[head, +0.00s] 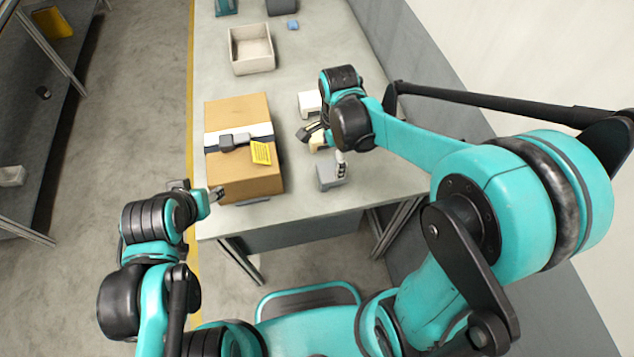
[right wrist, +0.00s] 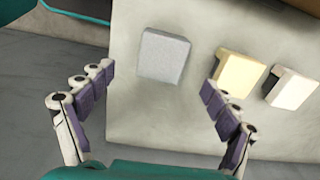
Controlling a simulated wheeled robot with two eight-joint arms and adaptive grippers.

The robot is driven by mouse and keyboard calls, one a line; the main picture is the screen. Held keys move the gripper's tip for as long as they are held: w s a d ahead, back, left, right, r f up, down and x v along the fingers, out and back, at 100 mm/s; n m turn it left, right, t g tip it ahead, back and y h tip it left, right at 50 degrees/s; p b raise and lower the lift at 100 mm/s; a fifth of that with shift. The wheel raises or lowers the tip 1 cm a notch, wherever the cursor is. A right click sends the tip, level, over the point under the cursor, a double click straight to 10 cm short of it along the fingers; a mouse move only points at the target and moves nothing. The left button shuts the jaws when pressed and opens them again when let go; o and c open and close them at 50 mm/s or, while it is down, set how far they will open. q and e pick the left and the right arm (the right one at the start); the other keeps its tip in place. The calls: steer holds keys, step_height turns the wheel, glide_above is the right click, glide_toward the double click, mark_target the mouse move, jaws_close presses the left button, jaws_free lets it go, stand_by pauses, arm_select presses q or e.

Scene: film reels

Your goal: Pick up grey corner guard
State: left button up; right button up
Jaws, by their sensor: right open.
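The grey corner guard (head: 330,179) lies on the table near its front edge, right of the cardboard box. It also shows in the right wrist view (right wrist: 164,56), flat and apart from other things. My right gripper (head: 322,150) is open and empty, above the table by the guard. In the right wrist view, its two fingers (right wrist: 157,80) are spread wide, with the grey guard beyond and between the tips, not touched. My left gripper (head: 200,190) is at the box's front left corner; its finger gap is not clear.
A cream guard (head: 318,142) and a white guard (head: 309,102) lie in a row behind the grey one. The cardboard box (head: 245,185) carries a dark grey piece (head: 235,141) and a yellow label (head: 261,153). An open beige bin (head: 252,69) stands farther back. A wall bounds the right side.

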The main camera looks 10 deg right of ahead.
mark_target(330, 170)
steer(key=shift+a+f, duration=0.2)
steer(key=shift+f, duration=0.2)
step_height(330, 170, down, 3)
steer(key=shift+w+r+b, duration=0.1)
steer(key=shift+w+b, duration=0.05)
steer(key=shift+b, duration=0.5)
step_height(330, 170, down, 5)
steer(key=shift+w+r+b, duration=0.1)
steer(key=shift+b, duration=0.95)
steer(key=shift+r, duration=0.1)
steer(key=c, duration=1.2)
